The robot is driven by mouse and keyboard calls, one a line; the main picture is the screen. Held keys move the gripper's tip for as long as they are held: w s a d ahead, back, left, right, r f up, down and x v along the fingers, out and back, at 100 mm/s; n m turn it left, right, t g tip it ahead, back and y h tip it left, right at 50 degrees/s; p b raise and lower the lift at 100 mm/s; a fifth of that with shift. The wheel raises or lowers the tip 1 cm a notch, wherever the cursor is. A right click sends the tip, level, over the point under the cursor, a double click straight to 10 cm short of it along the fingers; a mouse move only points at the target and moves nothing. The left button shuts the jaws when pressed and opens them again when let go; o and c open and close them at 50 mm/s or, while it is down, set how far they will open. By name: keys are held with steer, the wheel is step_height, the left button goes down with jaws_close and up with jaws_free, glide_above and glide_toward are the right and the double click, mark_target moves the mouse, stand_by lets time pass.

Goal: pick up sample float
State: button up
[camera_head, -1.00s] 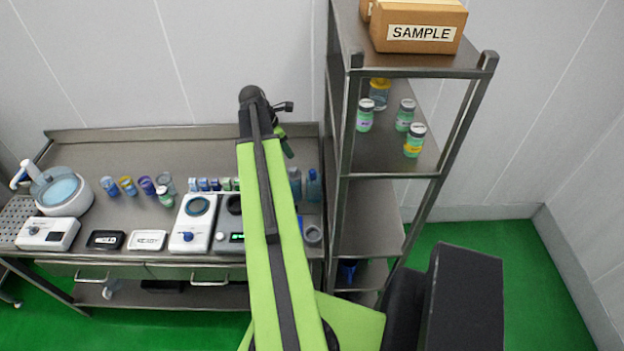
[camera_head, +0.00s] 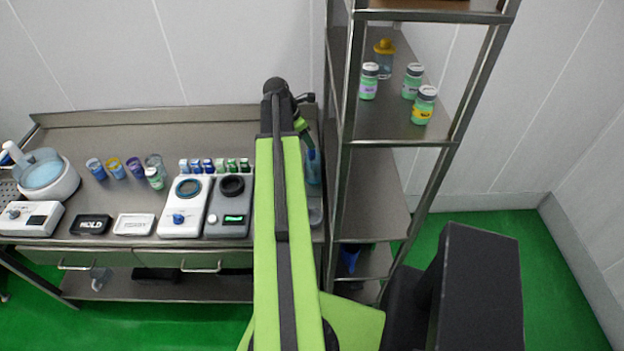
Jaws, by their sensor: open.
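I cannot make out which item is the sample float; no label for it is readable. On the rack's shelf stand a yellow-topped clear container (camera_head: 384,60) and several green bottles with pale caps, among them one with a purple label (camera_head: 369,82) and one with a yellow label (camera_head: 424,105). My green arm reaches up the middle, over the right part of the steel bench (camera_head: 225,125). Its far end bends down on the right side, and my gripper's fingers are hidden behind the arm.
The bench holds small cups, a row of small vials, a white device (camera_head: 186,205), a grey device (camera_head: 229,205), a black tray (camera_head: 91,224) and a white tray (camera_head: 134,224). A blue bottle (camera_head: 313,166) is partly hidden by my arm. Rack posts stand close to its right.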

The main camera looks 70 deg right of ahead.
steer(key=b+x, duration=0.5)
steer(key=shift+d+f, duration=0.1)
steer(key=shift+f, duration=0.15)
steer(key=shift+r, duration=0.2)
jaws_close()
stand_by(1.0)
